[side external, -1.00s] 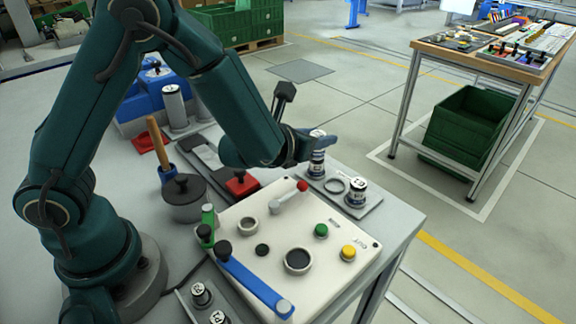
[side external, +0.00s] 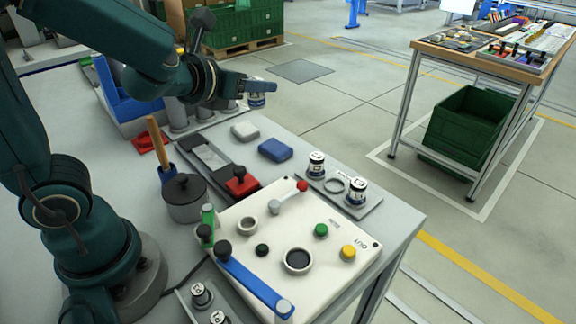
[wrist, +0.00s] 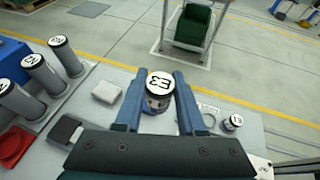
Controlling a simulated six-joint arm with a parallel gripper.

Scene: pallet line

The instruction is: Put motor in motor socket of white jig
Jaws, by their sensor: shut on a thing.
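My gripper (side external: 258,86) is shut on a short cylinder (side external: 257,100) with a white cap. In the wrist view the cylinder (wrist: 158,86) stands between both fingers, and its cap reads E3. It is held in the air, beyond the bench's back part in the side view. Whether this is the motor, I cannot tell from its look. The white jig (side external: 330,259) lies at the bench front, well away from my gripper. It has a small grey ring (side external: 247,225) and a larger ring with a dark inside (side external: 298,261); which is the motor socket is unclear.
A small plate (side external: 371,207) carries two capped cylinders with an empty ring (side external: 335,185) between them. A grey block (side external: 245,131) and a blue block (side external: 275,149) lie on the bench.

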